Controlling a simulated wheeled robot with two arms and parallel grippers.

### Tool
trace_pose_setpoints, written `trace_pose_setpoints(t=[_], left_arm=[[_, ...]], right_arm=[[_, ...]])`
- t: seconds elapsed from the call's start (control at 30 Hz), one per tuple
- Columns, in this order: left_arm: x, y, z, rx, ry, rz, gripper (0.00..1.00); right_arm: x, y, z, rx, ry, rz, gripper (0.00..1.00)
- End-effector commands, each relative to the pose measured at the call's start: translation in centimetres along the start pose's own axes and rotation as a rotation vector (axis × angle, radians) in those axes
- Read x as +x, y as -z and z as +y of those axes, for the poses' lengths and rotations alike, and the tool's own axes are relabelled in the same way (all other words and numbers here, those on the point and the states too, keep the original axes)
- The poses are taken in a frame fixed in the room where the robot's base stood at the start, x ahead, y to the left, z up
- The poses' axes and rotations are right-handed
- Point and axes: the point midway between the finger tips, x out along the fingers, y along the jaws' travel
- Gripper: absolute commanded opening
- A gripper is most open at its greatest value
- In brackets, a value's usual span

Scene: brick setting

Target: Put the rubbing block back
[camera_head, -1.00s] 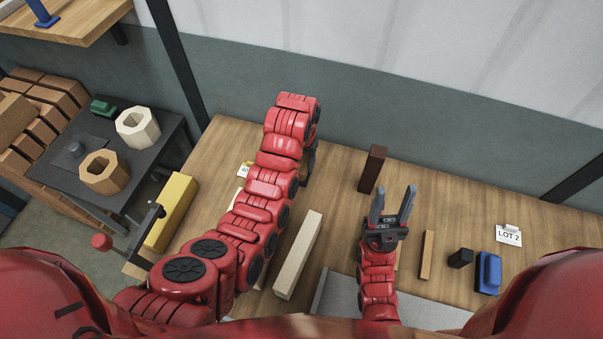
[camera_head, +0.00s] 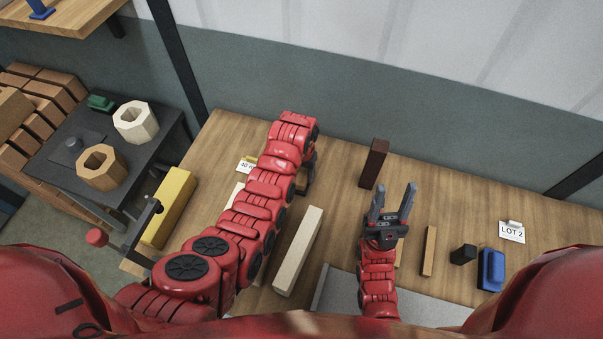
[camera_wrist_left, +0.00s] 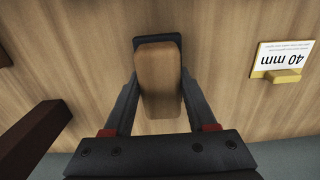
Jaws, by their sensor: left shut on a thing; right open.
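The rubbing block (camera_wrist_left: 158,75), a tan wooden block with a dark base, sits between the fingers of my left gripper (camera_wrist_left: 160,88) in the left wrist view. The gripper is shut on it, over the wooden bench. I cannot tell whether the base touches the bench. In the head view my left gripper (camera_head: 306,178) shows only as a dark part behind the red arm, and the block is hidden. My right gripper (camera_head: 394,190) is open and empty, low over the bench at the centre right.
The "40 mm" card (camera_wrist_left: 284,58) lies beside the held block. A dark upright block (camera_head: 374,163), a pale bar (camera_head: 299,250) and a blue block (camera_head: 491,268) are on the bench. A yellow bar (camera_head: 169,207) lies at its left end. The back right of the bench is mostly clear.

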Motion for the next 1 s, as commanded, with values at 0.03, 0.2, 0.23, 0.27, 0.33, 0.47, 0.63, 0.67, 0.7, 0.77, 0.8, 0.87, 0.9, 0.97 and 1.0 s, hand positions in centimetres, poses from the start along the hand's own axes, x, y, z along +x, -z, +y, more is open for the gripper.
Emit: trace_pose_setpoints(t=[0.03,0.2,0.23,0.27,0.33,0.47,0.63,0.67,0.7,0.77,0.8,0.87,0.9,0.97,1.0], left_arm=[[0.2,0.0,0.0,0.0,0.0,0.001,0.0],[0.3,0.0,0.0,0.0,0.0,0.0,0.77],[0.3,0.0,0.0,0.0,0.0,0.0,0.82],[0.3,0.0,0.0,0.0,0.0,0.0,0.87],[0.3,0.0,0.0,0.0,0.0,0.0,0.87],[0.2,0.0,0.0,0.0,0.0,0.0,0.87],[-0.3,0.0,0.0,0.0,0.0,0.001,0.87],[-0.3,0.1,0.0,0.0,0.0,0.002,0.87],[-0.6,0.1,0.0,0.0,0.001,0.004,0.87],[-1.2,0.2,0.0,0.0,0.001,0.004,0.87],[-1.6,0.2,0.0,0.0,0.001,0.006,0.87],[-2.5,0.1,0.0,0.0,0.001,0.005,0.87],[-3.3,0.2,0.0,0.0,0.0,0.009,0.87],[-5.1,0.2,0.0,0.0,0.0,0.007,0.87],[-6.2,0.3,0.0,-0.001,-0.001,0.011,0.87]], right_arm=[[-0.2,0.0,0.0,0.0,0.0,0.0,0.5],[-0.2,0.0,0.0,0.0,0.0,0.0,0.5],[-0.2,0.0,0.0,0.0,0.0,0.0,0.5],[-0.2,0.0,0.0,0.0,0.0,0.0,0.5],[-0.2,0.0,0.0,0.0,0.0,0.0,0.5],[-0.2,0.0,0.0,0.0,0.0,0.0,0.5],[0.2,0.0,0.0,0.0,0.0,0.0,0.5],[-0.1,0.0,0.0,0.0,0.0,0.0,0.5],[-0.3,-0.1,0.0,0.0,0.0,0.0,0.5],[-0.6,-0.1,0.0,0.0,0.0,0.0,0.5],[-0.9,-0.1,0.0,0.0,0.0,0.0,0.5],[-1.2,-0.2,-0.1,0.0,0.0,0.0,0.5],[-1.5,-0.2,-0.1,0.0,0.0,0.0,0.5],[-1.6,-0.3,-0.1,0.0,0.0,0.0,0.5],[-1.8,-0.3,-0.1,0.0,0.0,0.0,0.5]])
